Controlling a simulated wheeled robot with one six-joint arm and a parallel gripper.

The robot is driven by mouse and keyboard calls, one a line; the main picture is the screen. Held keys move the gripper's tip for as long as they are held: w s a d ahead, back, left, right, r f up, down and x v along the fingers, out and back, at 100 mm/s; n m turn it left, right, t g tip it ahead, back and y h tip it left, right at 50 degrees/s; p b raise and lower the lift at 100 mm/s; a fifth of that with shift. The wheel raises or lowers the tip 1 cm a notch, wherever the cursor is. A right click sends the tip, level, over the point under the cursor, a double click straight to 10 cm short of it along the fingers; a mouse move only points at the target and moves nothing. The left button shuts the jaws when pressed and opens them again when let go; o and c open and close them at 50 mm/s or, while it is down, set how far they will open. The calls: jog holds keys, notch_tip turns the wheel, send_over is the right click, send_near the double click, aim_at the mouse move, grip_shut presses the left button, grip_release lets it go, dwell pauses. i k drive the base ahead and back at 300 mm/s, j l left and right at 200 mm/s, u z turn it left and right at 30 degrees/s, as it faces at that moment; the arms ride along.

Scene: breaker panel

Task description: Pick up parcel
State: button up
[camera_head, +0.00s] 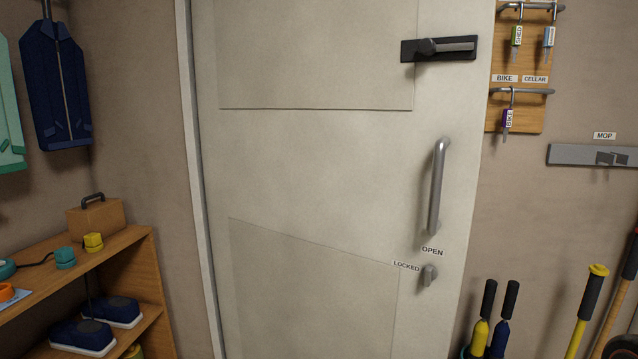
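A small brown box (95,219) with a dark handle on top stands upright at the back of the wooden shelf's top board, on the left. It is the only thing in view that looks like a parcel, but I see no label on it. My gripper is not in view.
A closed white door (310,165) fills the middle. The wooden shelf (132,240) also holds yellow and teal blocks (93,241), with blue shoes (112,311) below. Jackets (56,85) hang above. A key board (516,105) and long-handled tools (590,310) are on the right.

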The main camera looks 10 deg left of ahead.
aim_at(102, 215)
jog(key=u, duration=1.65)
